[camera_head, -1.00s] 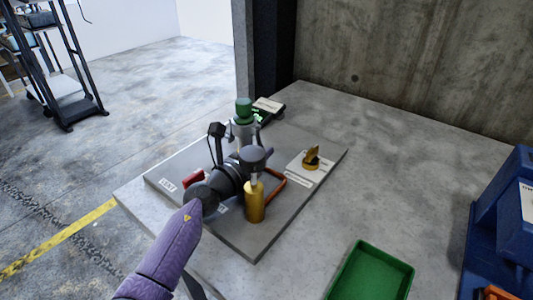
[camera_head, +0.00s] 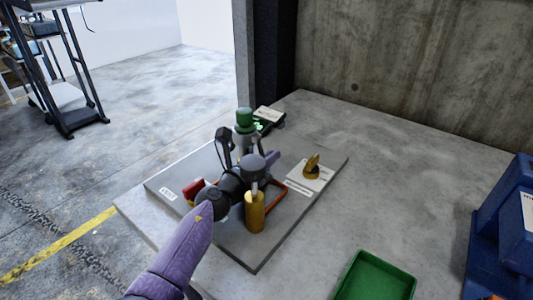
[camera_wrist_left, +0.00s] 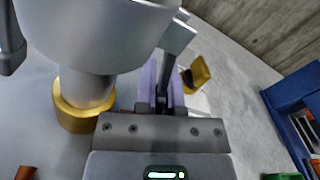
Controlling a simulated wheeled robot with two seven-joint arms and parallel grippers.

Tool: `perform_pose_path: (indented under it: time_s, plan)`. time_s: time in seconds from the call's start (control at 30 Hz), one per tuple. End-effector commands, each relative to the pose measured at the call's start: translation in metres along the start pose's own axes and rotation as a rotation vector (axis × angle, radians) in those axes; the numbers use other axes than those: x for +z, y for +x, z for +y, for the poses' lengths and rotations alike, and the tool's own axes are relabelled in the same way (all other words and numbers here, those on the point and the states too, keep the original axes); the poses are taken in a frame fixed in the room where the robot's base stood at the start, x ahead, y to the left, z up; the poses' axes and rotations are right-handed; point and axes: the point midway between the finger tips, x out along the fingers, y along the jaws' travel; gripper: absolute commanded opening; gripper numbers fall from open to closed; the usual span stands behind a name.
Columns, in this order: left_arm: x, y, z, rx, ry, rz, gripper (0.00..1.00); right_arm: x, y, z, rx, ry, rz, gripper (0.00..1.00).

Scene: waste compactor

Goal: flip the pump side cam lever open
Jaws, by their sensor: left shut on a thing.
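The coupling assembly stands on a grey plate, with a gold cylinder (camera_head: 255,212) at its front. In the left wrist view a grey cam lever (camera_wrist_left: 179,36) sticks out beside a large grey body (camera_wrist_left: 95,30) over a gold collar (camera_wrist_left: 83,112). My left gripper (camera_wrist_left: 163,80) has its purple fingers shut on this lever, close beside the body. In the head view a purple fingertip of my left gripper (camera_head: 273,157) shows just right of the grey round top (camera_head: 252,163). My wrist and the assembly hide the lever there. My right gripper is not in view.
A green-capped fitting (camera_head: 244,118) stands behind, with a red part (camera_head: 193,187) at left. A green tray (camera_head: 375,279) and blue bins (camera_head: 505,230) are farther right. The table between is clear.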

Motion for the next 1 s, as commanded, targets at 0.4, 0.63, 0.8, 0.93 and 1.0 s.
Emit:
perform_pose_path:
  time_s: [0.4,0.63,0.8,0.93,1.0]
  plan:
    - [0.001,0.0,-0.012,0.001,-0.221,0.002,0.0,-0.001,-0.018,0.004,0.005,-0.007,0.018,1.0]
    - [0.001,0.0,-0.012,0.001,-0.219,0.003,0.25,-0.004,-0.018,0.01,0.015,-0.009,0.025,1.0]
    - [0.001,0.0,-0.012,0.001,-0.218,0.003,0.25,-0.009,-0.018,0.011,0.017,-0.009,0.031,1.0]
    - [0.0,0.0,-0.01,0.001,-0.197,0.003,0.25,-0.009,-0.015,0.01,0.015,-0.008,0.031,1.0]
    - [-0.005,0.0,-0.004,0.001,-0.114,0.003,0.25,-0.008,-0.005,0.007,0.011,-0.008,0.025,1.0]
